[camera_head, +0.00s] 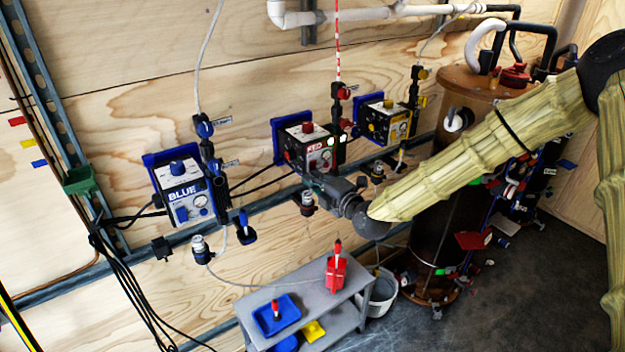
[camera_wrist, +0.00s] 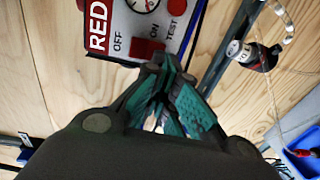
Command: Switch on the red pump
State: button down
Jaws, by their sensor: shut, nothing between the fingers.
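The red pump (camera_head: 318,158) is a white-faced box with a red label, a round gauge and a red knob on top, mounted on the plywood wall between the blue and yellow pumps. In the wrist view its panel (camera_wrist: 133,22) shows "RED", "OFF", "ON" and "TEST" markings. A red switch (camera_wrist: 146,49) sits by the OFF and ON words; its position is unclear. A red button (camera_wrist: 180,7) is by "TEST". My gripper (camera_head: 310,178) is at the pump's lower front. In the wrist view my gripper (camera_wrist: 168,66) is shut and empty, its tips close to the switch; contact cannot be told.
The blue pump (camera_head: 185,192) is to the left, the yellow pump (camera_head: 386,122) to the right. A grey rail (camera_wrist: 230,48) runs along the wall below. A grey bench (camera_head: 312,303) with trays stands underneath. A brown tank (camera_head: 440,220) stands at the right, behind my arm.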

jog(key=f+b+v, duration=0.2)
jog(key=b+v, duration=0.1)
jog(key=v, duration=1)
jog(key=shift+s+f+b, duration=0.15)
jog(key=shift+f+b, duration=0.2)
jog(key=shift+f, duration=0.05)
jog(key=shift+d, duration=0.1)
jog(key=s+d+f+m+g+h, duration=0.2)
jog(key=s+f+m, duration=0.25)
jog(key=f, duration=0.55)
jog(key=s+d+f+m+g+h, duration=0.2)
jog(key=s+f+m+g, duration=0.15)
jog(key=s+f, duration=0.4)
jog(key=s+d+f+m+g+h, duration=0.15)
jog(key=s+f+m, duration=0.3)
jog(key=f, duration=0.65)
jog(key=s+d+f+m+g+h, duration=0.1)
jog(key=s+d+f+m+g, duration=0.1)
jog(key=s, duration=0.6)
jog(key=s+d+f+m+g+h, duration=0.1)
jog(key=s+d+f+m+g, duration=0.1)
jog(key=s+d+f+m, duration=0.2)
jog(key=s+d+f+m+g+h, duration=0.2)
jog(key=s+f+m, duration=0.5)
jog(key=s, duration=0.5)
jog(key=shift+s+d+g, duration=0.3)
jog(key=shift+d+g, duration=0.2)
jog(key=shift+d, duration=0.1)
